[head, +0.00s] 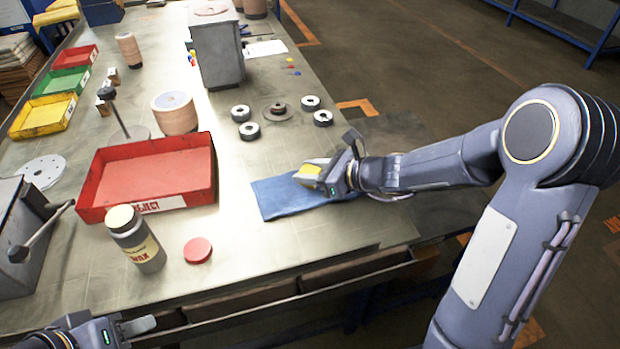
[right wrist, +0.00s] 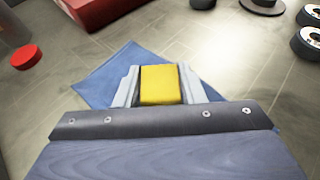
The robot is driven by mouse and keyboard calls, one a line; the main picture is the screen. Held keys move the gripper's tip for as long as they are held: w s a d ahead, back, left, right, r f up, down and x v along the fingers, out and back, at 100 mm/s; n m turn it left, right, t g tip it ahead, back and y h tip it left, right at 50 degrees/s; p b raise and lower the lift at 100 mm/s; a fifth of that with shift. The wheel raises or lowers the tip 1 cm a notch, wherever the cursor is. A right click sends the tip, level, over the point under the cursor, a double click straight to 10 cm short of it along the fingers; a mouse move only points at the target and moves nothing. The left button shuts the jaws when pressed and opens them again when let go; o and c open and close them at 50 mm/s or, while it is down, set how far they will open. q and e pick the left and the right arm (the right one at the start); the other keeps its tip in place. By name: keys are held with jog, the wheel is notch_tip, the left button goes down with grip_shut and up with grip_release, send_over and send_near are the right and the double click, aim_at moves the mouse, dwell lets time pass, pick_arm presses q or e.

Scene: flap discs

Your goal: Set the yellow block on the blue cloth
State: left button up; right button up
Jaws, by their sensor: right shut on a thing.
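The yellow block (right wrist: 160,85) is between the fingers of my right gripper (head: 318,172), which is shut on it. In the head view, the yellow block (head: 309,170) shows partly past the fingers. The blue cloth (head: 280,198) lies flat on the bench near its right edge, below and beside the right gripper. It also shows around the block in the right wrist view (right wrist: 100,82). I cannot tell whether the block touches the cloth. My left gripper (head: 135,327) is at the bottom left, partly cut off by the frame; its fingers are not clear.
A red reject tray (head: 148,178) stands left of the cloth. A wax jar (head: 136,240) and its red lid (head: 197,250) are in front of the tray. Several small dark-rimmed rings and a disc (head: 277,111) lie behind the cloth. Bare bench top lies between cloth and lid.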

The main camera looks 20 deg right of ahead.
jog(key=shift+f, duration=0.95)
jog(key=shift+s+f+b, duration=0.1)
jog(key=shift+f+b, duration=0.45)
jog(key=shift+b, duration=0.15)
jog(key=o, duration=1)
jog(key=shift+r, duration=0.15)
